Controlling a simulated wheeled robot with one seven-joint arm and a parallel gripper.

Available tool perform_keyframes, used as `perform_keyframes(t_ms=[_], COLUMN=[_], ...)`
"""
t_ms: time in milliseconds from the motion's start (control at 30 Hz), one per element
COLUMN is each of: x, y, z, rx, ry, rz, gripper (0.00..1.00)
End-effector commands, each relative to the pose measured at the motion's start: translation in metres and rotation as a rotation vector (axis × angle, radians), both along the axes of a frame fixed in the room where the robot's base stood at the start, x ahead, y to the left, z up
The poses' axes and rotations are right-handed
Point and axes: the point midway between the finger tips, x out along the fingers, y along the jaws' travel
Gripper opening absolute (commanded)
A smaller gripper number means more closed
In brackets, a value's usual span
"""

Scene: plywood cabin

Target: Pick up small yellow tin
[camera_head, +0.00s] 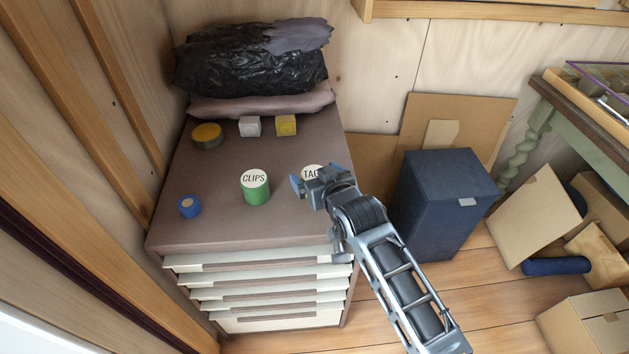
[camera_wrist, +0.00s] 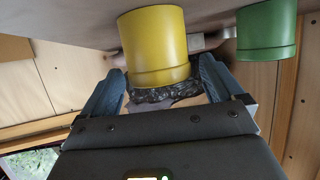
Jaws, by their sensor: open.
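The small yellow tin (camera_wrist: 153,45) fills the upper middle of the wrist view, which is turned upside down, with the table surface at the top. My gripper (camera_wrist: 158,84) is open, with one finger on each side of the tin; I cannot tell whether either finger touches it. In the head view, my gripper (camera_head: 311,184) is at the right side of the cabinet top. It hides most of this tin, leaving part of its white lid (camera_head: 310,171) lettered "TAG" in sight.
A green tin lettered "CLIPS" (camera_head: 255,187) stands to the left on the cabinet top (camera_head: 215,220), also in the wrist view (camera_wrist: 266,30).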

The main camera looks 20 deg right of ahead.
Motion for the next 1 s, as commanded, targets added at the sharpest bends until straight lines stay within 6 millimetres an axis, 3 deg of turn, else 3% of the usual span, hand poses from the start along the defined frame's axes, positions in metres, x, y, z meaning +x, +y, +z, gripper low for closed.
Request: perform_keyframes(t_ms=[333, 1000], x=[0.0071, 0.0069], y=[0.0002, 0.0002], z=[-0.0034, -0.0027], rx=[0.000, 0.000], ry=[0.000, -0.001], rz=[0.001, 0.001], gripper=[0.94, 0.34])
